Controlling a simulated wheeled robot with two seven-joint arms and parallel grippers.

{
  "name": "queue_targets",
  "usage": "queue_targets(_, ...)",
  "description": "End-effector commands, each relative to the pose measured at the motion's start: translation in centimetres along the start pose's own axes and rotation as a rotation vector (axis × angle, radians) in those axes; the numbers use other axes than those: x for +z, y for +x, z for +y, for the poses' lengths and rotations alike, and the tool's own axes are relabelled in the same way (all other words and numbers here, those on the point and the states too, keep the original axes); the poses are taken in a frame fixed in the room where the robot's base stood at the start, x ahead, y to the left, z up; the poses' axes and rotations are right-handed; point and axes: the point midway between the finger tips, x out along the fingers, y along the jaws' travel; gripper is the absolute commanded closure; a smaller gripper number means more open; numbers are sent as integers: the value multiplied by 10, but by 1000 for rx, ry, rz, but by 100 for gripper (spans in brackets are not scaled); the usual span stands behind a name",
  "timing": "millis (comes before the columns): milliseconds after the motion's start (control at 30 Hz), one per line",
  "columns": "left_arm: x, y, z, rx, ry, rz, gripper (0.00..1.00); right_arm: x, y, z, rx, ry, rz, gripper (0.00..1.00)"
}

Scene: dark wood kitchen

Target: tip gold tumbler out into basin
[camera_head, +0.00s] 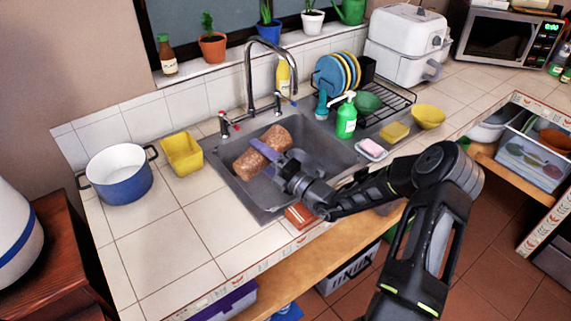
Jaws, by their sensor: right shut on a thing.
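The gold tumbler (278,137) looks speckled copper-brown. It is tilted well over on its side, above or in the grey metal basin (327,150). My right gripper (268,152) reaches in from the right and is shut on the tumbler, with a finger crossing its middle. That finger hides part of the tumbler, and I cannot tell which end is its mouth or whether anything is coming out. My left gripper is not in view.
The tap (250,70) rises behind the basin. A blue pot (120,180) and yellow container (183,155) stand left. A green soap bottle (346,119), pink soap (371,147), sponge (395,132) and dish rack (397,101) are right. Front-left tiles are clear.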

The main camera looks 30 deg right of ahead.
Motion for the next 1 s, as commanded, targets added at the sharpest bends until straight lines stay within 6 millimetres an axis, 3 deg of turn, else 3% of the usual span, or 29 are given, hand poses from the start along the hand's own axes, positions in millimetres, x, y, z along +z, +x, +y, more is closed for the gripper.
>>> queue_targets(1000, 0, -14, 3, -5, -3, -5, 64, 4, 0, 1, 3, 109, -15, 100)
